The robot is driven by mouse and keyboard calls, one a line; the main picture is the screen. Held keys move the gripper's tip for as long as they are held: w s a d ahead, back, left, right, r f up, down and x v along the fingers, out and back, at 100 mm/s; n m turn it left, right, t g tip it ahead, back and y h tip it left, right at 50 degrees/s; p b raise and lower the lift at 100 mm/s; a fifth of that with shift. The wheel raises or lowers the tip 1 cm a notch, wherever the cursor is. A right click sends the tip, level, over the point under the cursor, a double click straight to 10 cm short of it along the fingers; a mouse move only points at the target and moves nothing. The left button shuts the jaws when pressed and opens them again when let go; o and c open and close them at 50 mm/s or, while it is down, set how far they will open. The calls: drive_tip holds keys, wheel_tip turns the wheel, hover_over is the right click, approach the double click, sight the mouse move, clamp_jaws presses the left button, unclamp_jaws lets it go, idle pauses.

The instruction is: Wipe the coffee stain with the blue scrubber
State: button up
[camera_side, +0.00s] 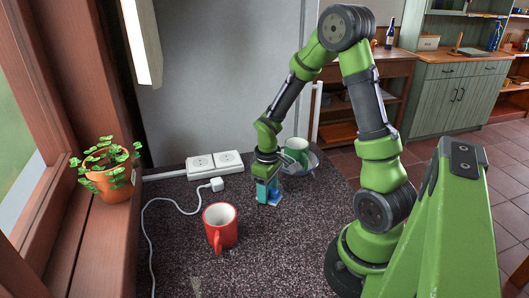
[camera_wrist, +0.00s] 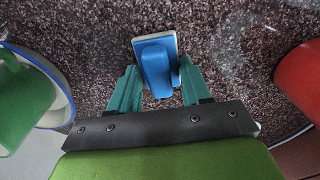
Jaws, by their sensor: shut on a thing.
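The blue scrubber (camera_wrist: 156,62), with a pale pad edge, is between the teal fingers of my gripper (camera_wrist: 158,78) in the wrist view. In the side view my gripper (camera_side: 266,180) points down and holds the scrubber (camera_side: 270,194) upright at the dark speckled countertop. I cannot tell whether its pad touches the surface. A faint pale mark (camera_wrist: 236,45) lies on the countertop to the right of the scrubber in the wrist view. I cannot tell for sure that it is the coffee stain. No clear stain shows in the side view.
A red mug (camera_side: 220,226) stands in front and to the left of my gripper. A green mug (camera_side: 297,150) on a plate (camera_side: 312,160) is close behind it. A socket strip (camera_side: 214,163) with a white cable (camera_side: 150,208) and a potted plant (camera_side: 107,172) are left. The front countertop (camera_side: 275,255) is clear.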

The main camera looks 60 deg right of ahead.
drive_tip(key=shift+s+a, duration=0.35)
drive_tip(key=shift+a, duration=0.25)
drive_tip(key=shift+w+d, duration=2.8)
drive_tip(key=shift+d, duration=0.05)
drive_tip(key=shift+s+a, duration=2.8)
drive_tip(key=shift+r, duration=4.1)
